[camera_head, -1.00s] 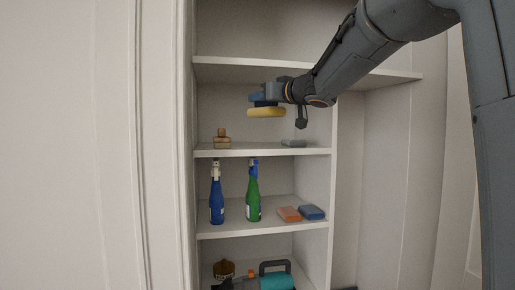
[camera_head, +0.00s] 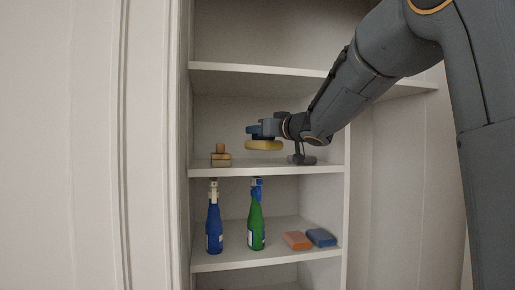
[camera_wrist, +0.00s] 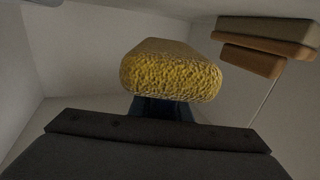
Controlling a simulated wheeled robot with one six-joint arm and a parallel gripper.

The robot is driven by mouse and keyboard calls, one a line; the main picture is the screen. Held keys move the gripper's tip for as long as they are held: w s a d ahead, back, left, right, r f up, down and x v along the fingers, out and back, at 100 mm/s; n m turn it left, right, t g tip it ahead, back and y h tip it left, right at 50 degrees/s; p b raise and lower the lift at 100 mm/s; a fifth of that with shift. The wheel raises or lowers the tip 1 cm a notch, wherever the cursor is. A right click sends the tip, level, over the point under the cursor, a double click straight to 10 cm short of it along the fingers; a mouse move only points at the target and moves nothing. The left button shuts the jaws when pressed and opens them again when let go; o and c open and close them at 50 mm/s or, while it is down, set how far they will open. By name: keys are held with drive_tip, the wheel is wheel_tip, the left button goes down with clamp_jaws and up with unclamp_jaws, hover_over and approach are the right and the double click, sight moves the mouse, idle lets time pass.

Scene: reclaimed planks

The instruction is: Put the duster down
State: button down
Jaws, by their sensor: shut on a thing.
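The duster (camera_head: 264,145) has a yellow, rough-textured pad and hangs level from my gripper (camera_head: 259,131) in the head view. My gripper is shut on it. The duster is just above the upper-middle shelf (camera_head: 268,168), and a small gap seems to show beneath it. In the wrist view the yellow pad (camera_wrist: 171,77) fills the middle, and the dark gripper (camera_wrist: 163,106) partly hides its base.
A wooden block with a knob (camera_head: 221,157) stands left of the duster on the same shelf. A dark grey item (camera_head: 302,159) is to the right, below my wrist. Blue (camera_head: 214,228) and green (camera_head: 256,224) bottles, an orange block (camera_head: 297,240) and a blue block (camera_head: 321,237) occupy the shelf below.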

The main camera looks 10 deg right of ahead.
sight(276, 143)
drive_tip(key=shift+f, duration=2.1)
drive_tip(key=shift+f, duration=0.1)
drive_tip(key=c, duration=1.6)
unclamp_jaws()
drive_tip(key=shift+c, duration=0.2)
drive_tip(key=b+v, duration=0.2)
drive_tip(key=v, duration=1)
drive_tip(key=shift+s+b, duration=0.1)
drive_tip(key=shift+b, duration=0.3)
